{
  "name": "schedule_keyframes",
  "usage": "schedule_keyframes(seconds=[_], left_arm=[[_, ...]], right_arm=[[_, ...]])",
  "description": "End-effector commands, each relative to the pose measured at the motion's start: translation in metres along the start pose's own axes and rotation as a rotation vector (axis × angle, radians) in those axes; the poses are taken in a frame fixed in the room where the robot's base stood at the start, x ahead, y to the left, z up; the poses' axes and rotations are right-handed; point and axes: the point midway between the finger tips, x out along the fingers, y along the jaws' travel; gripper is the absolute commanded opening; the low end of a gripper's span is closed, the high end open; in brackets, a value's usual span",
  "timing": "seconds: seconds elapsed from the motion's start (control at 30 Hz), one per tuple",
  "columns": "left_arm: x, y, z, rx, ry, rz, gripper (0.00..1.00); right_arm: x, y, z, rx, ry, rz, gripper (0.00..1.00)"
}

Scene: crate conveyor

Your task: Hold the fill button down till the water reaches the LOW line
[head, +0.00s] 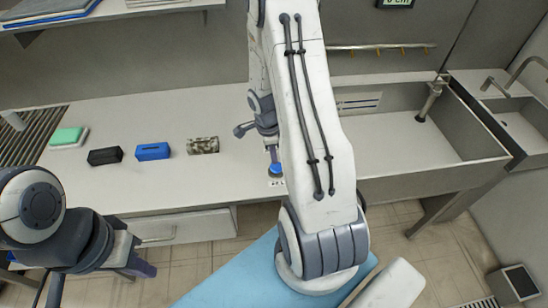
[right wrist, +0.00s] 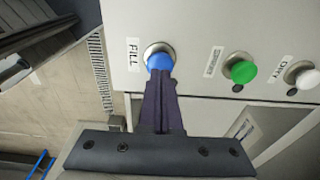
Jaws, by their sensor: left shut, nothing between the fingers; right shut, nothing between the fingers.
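The blue fill button (right wrist: 160,60) with a "FILL" label sits on a pale panel in the right wrist view. It also shows at the counter's front edge in the head view (head: 275,169). My right gripper (right wrist: 161,76) is shut and empty, its fingertips at the button's lower edge. They look to be touching it, but I cannot tell how far it is pressed. The sink basin (head: 480,163) stands to the right, with a marked plate (head: 359,103) on its back wall. I see no clear water in it; part is hidden by my arm. My left gripper (head: 148,270) is shut and empty at lower left.
A green button (right wrist: 240,70) and a white button (right wrist: 303,76) sit right of the blue one. A display (head: 396,3), cut by the top edge, seems to read 0 cm. A black box (head: 105,156), a blue box (head: 153,152) and a patterned box (head: 203,146) stand on the counter.

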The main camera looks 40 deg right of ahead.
Motion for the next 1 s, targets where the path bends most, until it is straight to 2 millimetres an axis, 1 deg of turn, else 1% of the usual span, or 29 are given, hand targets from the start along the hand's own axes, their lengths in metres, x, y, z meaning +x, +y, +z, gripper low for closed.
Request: schedule_keyframes(seconds=[0.1, 0.23, 0.67, 0.77, 1.0], left_arm=[[-0.003, 0.0, 0.0, 0.0, 0.0, 0.0, 0.0], [-0.004, 0.0, 0.0, 0.0, 0.0, 0.0, 0.0], [-0.002, 0.0, 0.0, 0.0, 0.0, 0.0, 0.0], [0.006, 0.0, 0.0, 0.0, 0.0, 0.0, 0.0], [0.035, -0.003, 0.002, 0.002, 0.0, 0.0, 0.0]], right_arm=[[0.013, 0.0, 0.0, 0.0, 0.001, 0.002, 0.0], [0.021, 0.0, 0.0, 0.0, 0.0, 0.001, 0.0], [0.024, 0.0, 0.0, 0.0, 0.0, -0.001, 0.0], [0.029, 0.0, 0.001, 0.0, 0.0, -0.001, 0.0], [0.046, 0.0, 0.002, 0.001, -0.001, -0.002, 0.0]])
